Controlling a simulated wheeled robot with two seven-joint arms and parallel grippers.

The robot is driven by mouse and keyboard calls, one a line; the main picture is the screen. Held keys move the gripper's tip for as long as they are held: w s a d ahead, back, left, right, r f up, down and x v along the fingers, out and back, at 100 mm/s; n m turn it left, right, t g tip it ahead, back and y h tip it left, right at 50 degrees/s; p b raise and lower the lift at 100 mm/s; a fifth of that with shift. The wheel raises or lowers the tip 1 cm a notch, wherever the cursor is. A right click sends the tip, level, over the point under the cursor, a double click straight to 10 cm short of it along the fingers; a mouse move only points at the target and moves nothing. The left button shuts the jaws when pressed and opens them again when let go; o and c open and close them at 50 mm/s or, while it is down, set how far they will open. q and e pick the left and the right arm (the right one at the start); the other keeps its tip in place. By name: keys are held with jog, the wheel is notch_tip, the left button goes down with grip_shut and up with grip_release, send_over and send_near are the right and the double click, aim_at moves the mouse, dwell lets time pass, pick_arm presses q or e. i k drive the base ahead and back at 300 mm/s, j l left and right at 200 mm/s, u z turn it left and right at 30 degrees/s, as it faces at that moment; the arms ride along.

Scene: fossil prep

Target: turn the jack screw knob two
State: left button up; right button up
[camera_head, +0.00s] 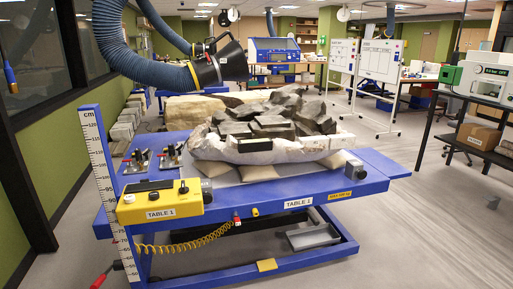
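Neither of my grippers shows in the head view. I cannot tell for sure which part is jack screw knob two. Two small dark devices with red parts stand on the left of the blue table (384,166): one at the left (137,160) and one to its right (171,155). A red-handled crank (103,277) sticks out low at the left.
A fossil block in a white jacket (210,147) rests on cushions on the table. A blue extraction hose with a black nozzle (221,68) hangs above the table's left side. A white cm scale (103,190) stands at the left edge. The floor at the right (430,235) is clear.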

aim_at(362, 174)
jog(key=i+l+z, duration=0.1)
jog(key=i+l, duration=0.2)
jog(key=i, duration=0.15)
jog(key=i+l+z, duration=0.1)
jog(key=i+l, duration=0.15)
jog(key=i, duration=0.25)
jog(key=i+l+z, duration=0.1)
jog(key=i, duration=0.4)
jog(key=i+l+z, duration=0.15)
jog(key=i, duration=0.35)
jog(key=l, duration=0.1)
